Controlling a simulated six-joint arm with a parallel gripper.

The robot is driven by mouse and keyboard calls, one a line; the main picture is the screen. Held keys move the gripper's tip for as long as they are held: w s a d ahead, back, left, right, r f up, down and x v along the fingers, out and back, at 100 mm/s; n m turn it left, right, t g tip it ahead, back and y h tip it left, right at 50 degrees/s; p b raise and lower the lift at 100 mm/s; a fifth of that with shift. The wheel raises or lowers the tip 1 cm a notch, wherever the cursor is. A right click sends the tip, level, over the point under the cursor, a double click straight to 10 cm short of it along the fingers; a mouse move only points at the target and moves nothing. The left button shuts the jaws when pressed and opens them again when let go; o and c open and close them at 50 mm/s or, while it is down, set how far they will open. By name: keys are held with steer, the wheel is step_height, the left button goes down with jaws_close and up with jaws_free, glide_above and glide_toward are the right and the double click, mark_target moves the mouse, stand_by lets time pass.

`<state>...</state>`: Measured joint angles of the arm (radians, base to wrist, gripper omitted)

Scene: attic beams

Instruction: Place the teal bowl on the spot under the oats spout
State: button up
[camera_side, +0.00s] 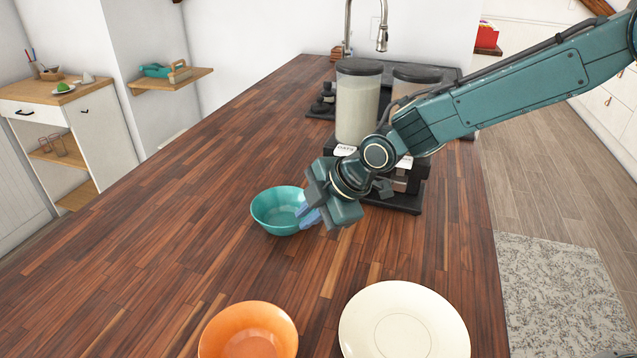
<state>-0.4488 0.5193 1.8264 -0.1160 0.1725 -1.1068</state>
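The teal bowl (270,212) is upright on or just above the wooden counter, left of the dispenser. My gripper (306,214) is at the bowl's right rim, with its bluish fingertips overlapping the rim. I cannot tell whether the fingers are closed on it. The oats dispenser (357,105) is a clear canister with a dark lid and a pale filling, with a label reading like "OATS" below it. Its spout and the spot under it are mostly hidden behind my arm. Part of the dark dispenser base (408,204) shows to the right of my gripper.
A second canister (416,76) stands right of the oats one, partly behind my arm. An orange bowl (249,332) and a cream plate (403,322) are at the front of the wooden counter (190,235). A tap (382,35) rises at the back. The counter's left side is clear.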

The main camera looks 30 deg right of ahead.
mark_target(294, 227)
steer(key=shift+w+a+f, duration=0.15)
steer(key=shift+w+f, duration=0.05)
steer(key=shift+f, duration=0.1)
steer(key=shift+x, duration=2.55)
steer(key=shift+w, duration=0.1)
steer(key=shift+c, duration=0.2)
jaws_close()
steer(key=shift+r, duration=0.1)
step_height(294, 227, up, 20)
steer(key=shift+d, duration=0.25)
